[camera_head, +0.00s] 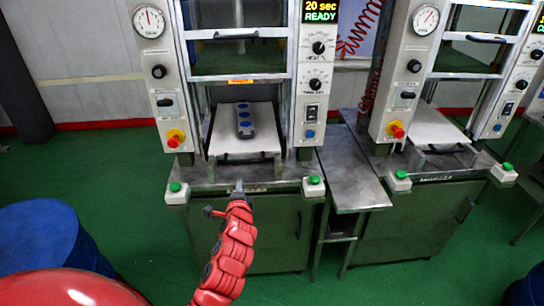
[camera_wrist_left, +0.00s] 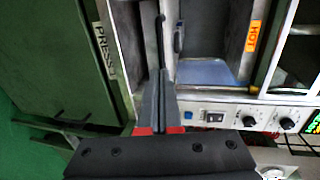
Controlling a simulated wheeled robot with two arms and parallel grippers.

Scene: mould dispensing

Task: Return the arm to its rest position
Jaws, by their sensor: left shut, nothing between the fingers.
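My left arm (camera_head: 232,250) is red and reaches up from the bottom middle of the head view. Its gripper (camera_head: 239,186) is at the front edge of the left press, below the plate that sticks out of it. In the left wrist view the gripper (camera_wrist_left: 161,80) has its fingers together with nothing between them. A dark strip with blue round spots (camera_head: 244,121) lies on the light plate (camera_head: 245,151) of the left press, beyond the gripper and apart from it. My right gripper is not in either view.
The left press (camera_head: 305,100) has a display reading 20 sec READY. Green buttons (camera_head: 314,181) sit at its front corners. A second press (camera_head: 435,125) stands to the right, with a metal side table (camera_head: 350,170) between. A blue drum (camera_head: 45,240) stands at left. Green floor is clear around it.

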